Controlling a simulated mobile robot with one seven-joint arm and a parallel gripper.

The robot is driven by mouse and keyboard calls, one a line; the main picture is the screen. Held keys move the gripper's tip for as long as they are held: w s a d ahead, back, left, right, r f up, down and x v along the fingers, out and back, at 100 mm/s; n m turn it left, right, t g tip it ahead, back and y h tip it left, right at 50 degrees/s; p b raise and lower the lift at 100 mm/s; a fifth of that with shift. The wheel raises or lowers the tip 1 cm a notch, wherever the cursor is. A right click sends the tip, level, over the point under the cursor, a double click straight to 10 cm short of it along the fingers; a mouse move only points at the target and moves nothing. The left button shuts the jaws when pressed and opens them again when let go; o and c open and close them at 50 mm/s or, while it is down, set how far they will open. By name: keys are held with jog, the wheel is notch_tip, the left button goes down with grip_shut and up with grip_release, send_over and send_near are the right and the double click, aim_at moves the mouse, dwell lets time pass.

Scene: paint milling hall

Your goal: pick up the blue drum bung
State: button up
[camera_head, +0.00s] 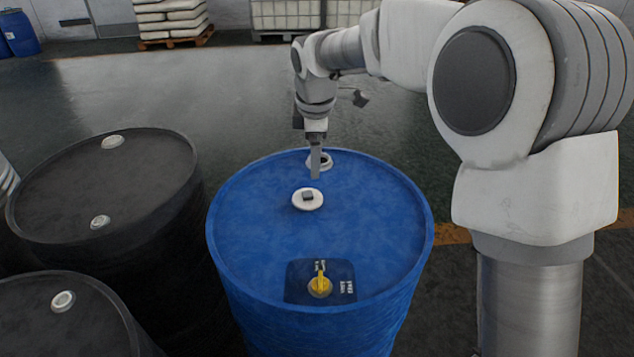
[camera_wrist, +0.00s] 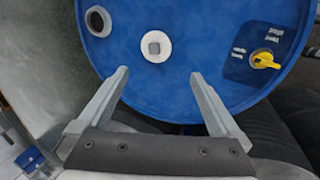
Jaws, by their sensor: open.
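The bung (camera_head: 307,199) is a white round disc with a small grey square block on top. It lies on the top of the blue drum (camera_head: 260,235), near the middle. The wrist view also shows the bung (camera_wrist: 157,46), just beyond the fingertips and roughly centred between them. My gripper (camera_head: 316,174) is over the far part of the drum top, behind the bung in the head view. In the wrist view my gripper (camera_wrist: 160,75) has its two fingers wide apart with nothing between them. The exact height of the fingertips above the drum is hard to tell.
An open bunghole (camera_head: 319,161) is at the drum's far rim, partly hidden by my gripper. A yellow handle (camera_head: 320,286) stands on a dark plate at the near side. Black drums (camera_head: 120,190) stand close on the left. Open floor (camera_head: 240,85) lies beyond.

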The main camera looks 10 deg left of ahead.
jog(key=b, duration=0.1)
send_over(308, 198)
jog(key=s, duration=0.2)
jog(key=f, duration=0.8)
jog(key=d+f, duration=0.1)
jog(key=f, duration=0.3)
jog(key=shift+w+f, duration=0.2)
jog(key=shift+a+b+x, duration=0.15)
jog(key=shift+b+x, duration=0.05)
jog(key=shift+x, duration=1.15)
jog(key=shift+a+b+x, duration=0.1)
jog(key=shift+b+x, duration=0.1)
jog(key=shift+x, duration=1.1)
jog(key=shift+s, duration=0.1)
jog(key=c, duration=1.3)
